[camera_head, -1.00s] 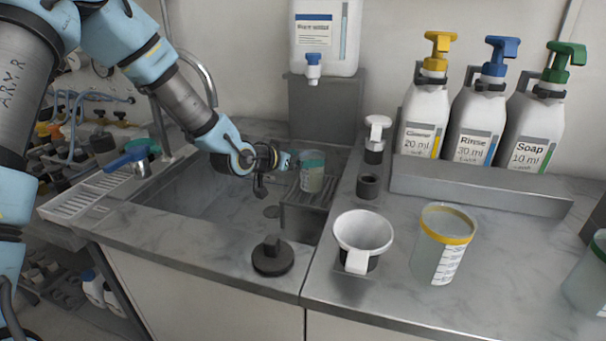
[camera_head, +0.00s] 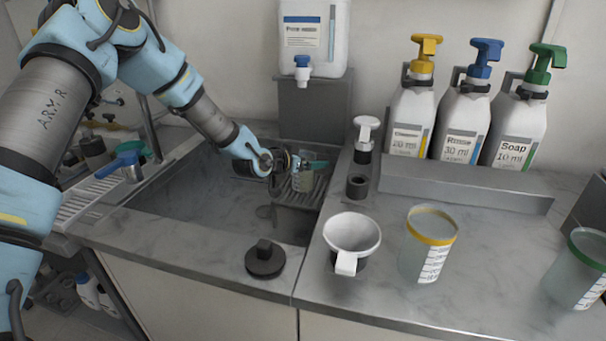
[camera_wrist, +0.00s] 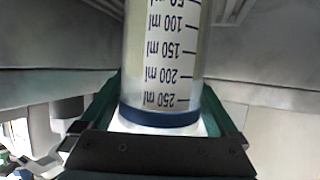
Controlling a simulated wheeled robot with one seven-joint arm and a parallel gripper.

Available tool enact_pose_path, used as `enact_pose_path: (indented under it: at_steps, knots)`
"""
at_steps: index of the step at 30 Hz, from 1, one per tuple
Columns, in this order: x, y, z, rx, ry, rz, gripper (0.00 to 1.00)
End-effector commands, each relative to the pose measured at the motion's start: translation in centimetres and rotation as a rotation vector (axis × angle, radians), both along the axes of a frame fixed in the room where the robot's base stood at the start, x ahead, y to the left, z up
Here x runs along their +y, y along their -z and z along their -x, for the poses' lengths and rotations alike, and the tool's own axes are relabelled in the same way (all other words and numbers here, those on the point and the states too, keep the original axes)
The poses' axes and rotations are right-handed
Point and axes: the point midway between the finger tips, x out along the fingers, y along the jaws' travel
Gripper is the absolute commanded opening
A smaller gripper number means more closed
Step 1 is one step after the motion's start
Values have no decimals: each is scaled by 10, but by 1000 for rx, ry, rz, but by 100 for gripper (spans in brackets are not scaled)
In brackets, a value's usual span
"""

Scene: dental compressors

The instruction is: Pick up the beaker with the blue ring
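The clear beaker with the blue ring (camera_wrist: 160,117) fills the middle of the wrist view, with its printed ml scale upside down. In the head view the beaker (camera_head: 304,181) is at the slatted rack in the sink. My gripper (camera_head: 312,166) reaches in from the left at the beaker. In the wrist view the gripper's green fingers (camera_wrist: 162,90) lie on both sides of the beaker, very close to its walls. I cannot tell whether they press on it. The gripper partly hides the beaker in the head view.
A yellow-ringed beaker (camera_head: 428,243) and a green-ringed beaker (camera_head: 578,268) stand on the right counter. A white funnel (camera_head: 351,236) and a black stopper (camera_head: 265,259) are nearer the sink. A white water container (camera_head: 313,35) stands behind the rack; several pump bottles (camera_head: 464,118) stand at the back right.

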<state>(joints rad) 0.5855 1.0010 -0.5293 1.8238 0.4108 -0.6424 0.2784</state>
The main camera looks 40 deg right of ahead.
Motion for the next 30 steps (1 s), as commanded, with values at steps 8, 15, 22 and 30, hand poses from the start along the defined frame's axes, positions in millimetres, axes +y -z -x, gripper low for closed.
enact_pose_path:
  at_steps: [8, 15, 22, 30]
  knots:
    - [0, 0, 0, 0, 0, 0, 63]
    - [0, 0, 0, 0, 0, 0, 36]
    - [0, -1, 0, -1, 0, 2, 13]
    - [0, -2, 0, -1, 0, 2, 2]
